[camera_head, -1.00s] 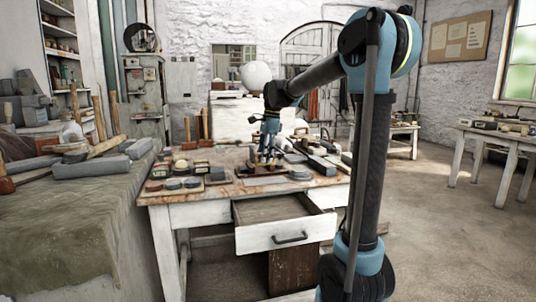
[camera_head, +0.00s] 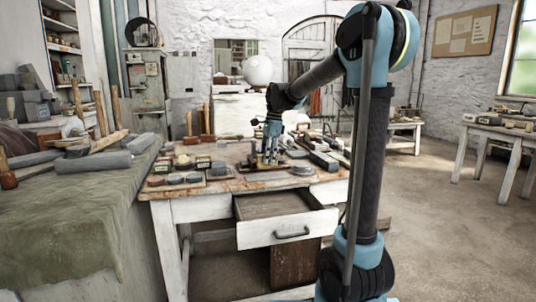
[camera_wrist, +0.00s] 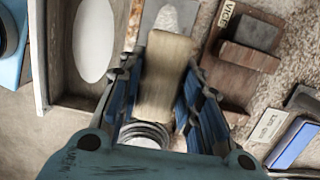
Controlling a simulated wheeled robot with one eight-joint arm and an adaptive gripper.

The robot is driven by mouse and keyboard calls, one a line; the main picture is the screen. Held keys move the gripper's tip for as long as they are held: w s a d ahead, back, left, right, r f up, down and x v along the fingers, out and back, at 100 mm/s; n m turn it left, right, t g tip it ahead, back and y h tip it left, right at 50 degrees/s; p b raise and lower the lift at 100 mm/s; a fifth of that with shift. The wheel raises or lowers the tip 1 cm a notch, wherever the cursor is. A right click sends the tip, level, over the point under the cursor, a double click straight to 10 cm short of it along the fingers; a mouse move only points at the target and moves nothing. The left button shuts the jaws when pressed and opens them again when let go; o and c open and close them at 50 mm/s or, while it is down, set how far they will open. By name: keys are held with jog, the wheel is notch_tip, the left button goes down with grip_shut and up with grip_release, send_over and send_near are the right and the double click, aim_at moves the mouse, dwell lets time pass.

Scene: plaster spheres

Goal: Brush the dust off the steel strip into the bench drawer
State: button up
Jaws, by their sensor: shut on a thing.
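The bench top (camera_head: 165,194) holds several small tins, blocks and tools. In the wrist view, dark blocks (camera_wrist: 250,45) lie right of the brush and a ringed round thing (camera_wrist: 145,133) lies between the fingers. A cloth-covered table (camera_head: 70,220) stands at left.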

aim_at(263, 166)
jog(key=shift+f, duration=1.75)
jog(key=shift+f, duration=0.45)
jog(key=shift+d, duration=0.1)
jog(key=shift+w+d, duration=0.3)
jog(key=shift+d, duration=0.65)
jog(key=shift+a, duration=0.15)
jog(key=shift+s+a, duration=0.2)
jog(key=shift+a, duration=0.45)
jog(key=shift+s+a, duration=0.25)
jog(key=shift+a, duration=0.4)
jog(key=shift+s+a, duration=0.2)
jog(key=shift+a, duration=0.45)
jog(key=shift+d, duration=0.1)
